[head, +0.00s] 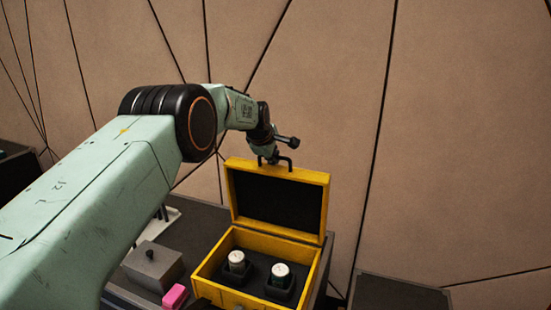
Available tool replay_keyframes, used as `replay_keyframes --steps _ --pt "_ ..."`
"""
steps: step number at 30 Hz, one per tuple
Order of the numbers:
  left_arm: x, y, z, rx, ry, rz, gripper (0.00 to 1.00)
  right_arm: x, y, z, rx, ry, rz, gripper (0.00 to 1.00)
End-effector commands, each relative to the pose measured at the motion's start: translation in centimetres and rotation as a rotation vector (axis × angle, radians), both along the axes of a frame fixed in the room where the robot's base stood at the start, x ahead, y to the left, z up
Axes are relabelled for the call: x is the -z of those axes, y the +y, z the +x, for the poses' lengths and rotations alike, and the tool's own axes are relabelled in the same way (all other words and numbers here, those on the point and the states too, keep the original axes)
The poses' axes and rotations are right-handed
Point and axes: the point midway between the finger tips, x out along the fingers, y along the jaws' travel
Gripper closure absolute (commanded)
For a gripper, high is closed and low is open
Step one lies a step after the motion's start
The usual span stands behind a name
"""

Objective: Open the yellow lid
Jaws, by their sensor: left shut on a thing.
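The yellow lid (323,205) stands raised, close to upright, at the back of a yellow box (262,241). Its dark inner face is toward me. My left gripper (270,158) is at the lid's top edge, shut on the dark handle (286,160) there. The fingers are small and partly hidden. In the open box, two small round white-topped items (280,271) (236,260) sit in dark square holders. My right gripper is not in view.
The box stands on a dark table (200,224). A grey block with a black knob (152,265) and a pink block (175,296) are to its left. Another dark surface (400,292) is at lower right. A brown panelled wall (450,130) stands behind.

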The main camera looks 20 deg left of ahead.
Motion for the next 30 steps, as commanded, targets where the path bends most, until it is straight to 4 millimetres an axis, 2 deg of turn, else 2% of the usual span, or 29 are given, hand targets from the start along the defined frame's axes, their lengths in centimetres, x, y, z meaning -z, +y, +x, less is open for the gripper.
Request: replay_keyframes --steps 1,2,10,25,30 --pt "-0.80 0.24 0.31 -0.005 -0.017 0.001 1.00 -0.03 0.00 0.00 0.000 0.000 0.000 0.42" --pt "-0.81 0.23 0.32 -0.006 -0.017 0.000 0.91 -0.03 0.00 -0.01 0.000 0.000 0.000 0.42" --pt "-0.43 -0.01 0.31 -0.004 -0.009 0.000 0.68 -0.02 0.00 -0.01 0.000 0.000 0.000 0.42" --pt "-0.02 -0.19 0.18 -0.001 0.000 -0.001 0.68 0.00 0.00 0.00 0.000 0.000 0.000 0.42" --pt "-0.61 -0.18 -0.15 -0.002 -0.001 0.000 0.68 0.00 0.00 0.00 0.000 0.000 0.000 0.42"
